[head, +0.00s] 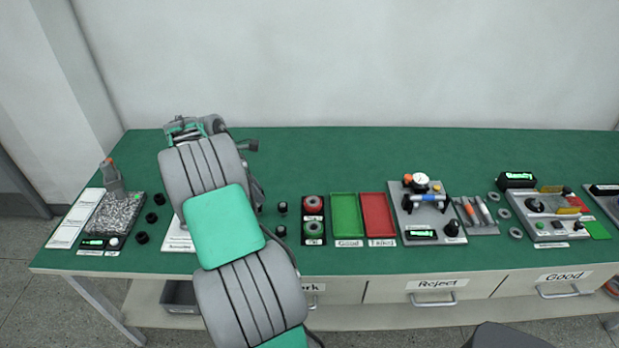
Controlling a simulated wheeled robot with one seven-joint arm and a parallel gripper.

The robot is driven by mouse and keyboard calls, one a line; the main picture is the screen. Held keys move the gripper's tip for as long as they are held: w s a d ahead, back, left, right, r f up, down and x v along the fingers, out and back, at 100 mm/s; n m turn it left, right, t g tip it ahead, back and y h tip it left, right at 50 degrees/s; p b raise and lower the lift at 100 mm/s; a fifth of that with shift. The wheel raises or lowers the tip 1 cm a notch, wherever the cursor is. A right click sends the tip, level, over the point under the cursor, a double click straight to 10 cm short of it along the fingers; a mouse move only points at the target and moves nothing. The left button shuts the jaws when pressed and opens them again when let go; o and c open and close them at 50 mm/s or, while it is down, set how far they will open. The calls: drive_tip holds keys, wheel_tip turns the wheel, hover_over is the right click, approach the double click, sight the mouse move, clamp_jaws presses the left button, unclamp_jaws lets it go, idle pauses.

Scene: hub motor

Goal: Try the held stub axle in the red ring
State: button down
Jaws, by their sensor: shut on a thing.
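The red ring (313,202) sits in the upper part of a black holder on the green bench top, right of my arm. A green ring (313,228) sits just below it in the same holder. My arm rises from the bottom edge and bends over the bench left of the rings. My gripper cannot be made out; my own arm links cover the place behind them. The held stub axle is not visible either. Nothing shows inside or over the red ring.
Two small dark parts (282,208) stand between my arm and the rings. A green tray (346,218) and a red tray (377,217) lie right of the rings. A granite block (116,214) with a gauge stand is at left. The back of the bench is clear.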

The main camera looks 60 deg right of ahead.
drive_tip(key=shift+s+d+f+n+t+h+b, duration=0.15)
drive_tip(key=shift+s+d+f+n+b, duration=0.35)
drive_tip(key=shift+s+d+f, duration=1.15)
drive_tip(key=shift+s+d+f+n+t+h+b, duration=0.2)
drive_tip(key=shift+s+d+f+n, duration=0.45)
drive_tip(key=shift+s+d, duration=1.95)
drive_tip(key=shift+s+d+f+n+t+h+b, duration=0.15)
drive_tip(key=shift+s+d+f+n+b, duration=0.75)
drive_tip(key=shift+d, duration=2.05)
drive_tip(key=shift+s+f+m+p, duration=0.25)
drive_tip(key=shift+s+p, duration=0.1)
drive_tip(key=shift+p, duration=0.1)
drive_tip(key=shift+r+p, duration=0.1)
drive_tip(key=shift+p, duration=0.95)
drive_tip(key=shift+f+b, duration=0.65)
drive_tip(key=shift+f, duration=0.8)
drive_tip(key=shift+r, duration=0.1)
drive_tip(key=shift+r+p, duration=1.45)
drive_tip(key=shift+r, duration=0.05)
